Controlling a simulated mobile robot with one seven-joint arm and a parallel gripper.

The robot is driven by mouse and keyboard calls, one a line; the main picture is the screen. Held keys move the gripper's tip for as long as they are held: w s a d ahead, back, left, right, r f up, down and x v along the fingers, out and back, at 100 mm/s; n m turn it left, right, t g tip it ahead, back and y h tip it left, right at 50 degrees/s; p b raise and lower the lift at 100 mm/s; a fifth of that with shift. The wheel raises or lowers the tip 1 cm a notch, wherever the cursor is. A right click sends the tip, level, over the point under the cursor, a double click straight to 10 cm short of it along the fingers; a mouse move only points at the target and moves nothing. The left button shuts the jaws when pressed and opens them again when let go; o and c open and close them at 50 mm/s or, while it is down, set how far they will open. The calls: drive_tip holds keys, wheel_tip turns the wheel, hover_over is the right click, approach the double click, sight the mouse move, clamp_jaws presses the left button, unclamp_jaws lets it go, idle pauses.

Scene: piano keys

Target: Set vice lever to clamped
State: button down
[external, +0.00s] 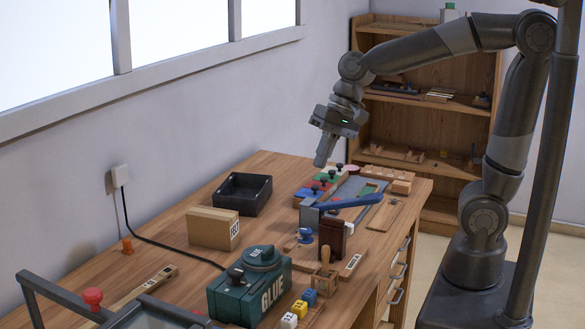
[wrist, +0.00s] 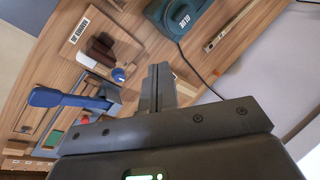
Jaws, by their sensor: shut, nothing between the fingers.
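My gripper (external: 324,152) is shut and empty, pointing down above the back part of the workbench. Its closed fingers show in the wrist view (wrist: 158,85), apart from everything on the bench. A long blue lever (external: 348,202) lies nearly level beside a grey metal block (external: 309,217); it also shows in the wrist view (wrist: 68,99), left of my fingers. Nearer the front, a wooden board carries dark brown blocks (external: 333,237), a blue knob (external: 305,236) and a label (external: 352,263). I cannot tell for sure which of these is the vice lever.
A green glue box (external: 250,288) stands at the front, with a cardboard box (external: 213,228) and black tray (external: 243,193) along the wall side. Small knobbed pieces (external: 324,178) stand below my gripper. A cable crosses the bench; the air around my gripper is clear.

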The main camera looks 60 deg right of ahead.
drive_tip(key=w+a+f+m+g+y, duration=0.25)
drive_tip(key=w+a+f+m, duration=0.3)
drive_tip(key=w+a, duration=0.55)
drive_tip(key=m+g+y, duration=0.2)
drive_tip(key=m, duration=0.3)
approach(199, 312)
drive_tip(key=shift+t, duration=0.25)
drive_tip(key=d, duration=0.1)
drive_tip(key=d+r, duration=0.2)
drive_tip(key=d, duration=0.1)
drive_tip(key=shift+w+r, duration=0.2)
drive_tip(key=shift+w, duration=0.05)
drive_tip(key=shift+w+a+f, duration=0.15)
drive_tip(key=shift+a+f, duration=0.2)
drive_tip(key=x, duration=1)
drive_tip(key=shift+r, duration=0.1)
drive_tip(key=shift+a, duration=0.1)
